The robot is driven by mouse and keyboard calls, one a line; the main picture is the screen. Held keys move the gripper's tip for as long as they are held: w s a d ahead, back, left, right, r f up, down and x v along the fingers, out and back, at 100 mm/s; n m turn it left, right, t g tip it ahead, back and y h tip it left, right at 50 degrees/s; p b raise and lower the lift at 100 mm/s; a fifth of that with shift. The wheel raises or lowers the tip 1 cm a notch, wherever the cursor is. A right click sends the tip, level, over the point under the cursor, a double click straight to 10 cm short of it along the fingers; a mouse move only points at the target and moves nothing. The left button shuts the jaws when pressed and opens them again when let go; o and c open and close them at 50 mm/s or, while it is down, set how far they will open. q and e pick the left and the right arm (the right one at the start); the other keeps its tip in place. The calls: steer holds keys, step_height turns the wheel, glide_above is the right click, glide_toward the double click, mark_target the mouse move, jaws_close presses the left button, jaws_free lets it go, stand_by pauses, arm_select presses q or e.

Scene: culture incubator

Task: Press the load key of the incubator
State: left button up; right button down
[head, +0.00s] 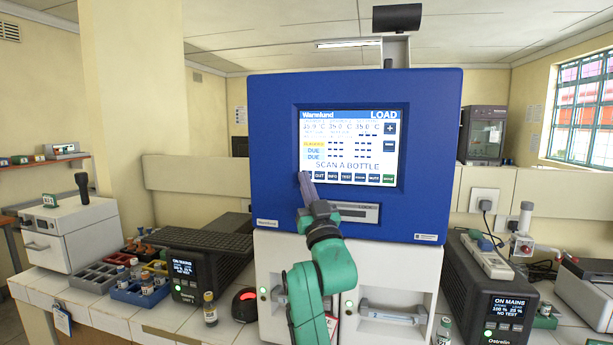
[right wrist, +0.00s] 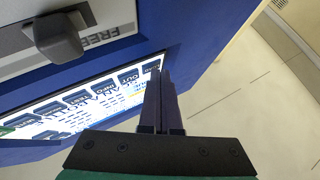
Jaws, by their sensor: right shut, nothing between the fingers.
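The incubator (head: 350,100) is a blue cabinet with a lit touch screen (head: 350,140) headed LOAD and reading SCAN A BOTTLE. A row of keys runs along the screen's bottom edge. The leftmost key is mostly covered by my right gripper in the head view; in the right wrist view a key (right wrist: 152,67) shows at the row's end, close to the fingertips, its label too small to read surely. My right gripper (head: 303,175) is shut and empty, its tips at the screen's lower left corner. I cannot tell whether they touch. My left gripper is not in view.
White drawers with handles (head: 393,314) are underneath. A small bottle (head: 210,310), a blue rack (head: 140,292) and a black power unit (head: 190,275) stand left; another power unit (head: 500,305) stands right.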

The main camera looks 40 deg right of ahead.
steer(key=shift+s+a, duration=0.4)
steer(key=shift+a, duration=0.25)
steer(key=s+a, duration=0.1)
steer(key=a, duration=0.1)
steer(key=s+a+b, duration=0.1)
steer(key=s+a, duration=0.1)
stand_by(0.5)
stand_by(0.6)
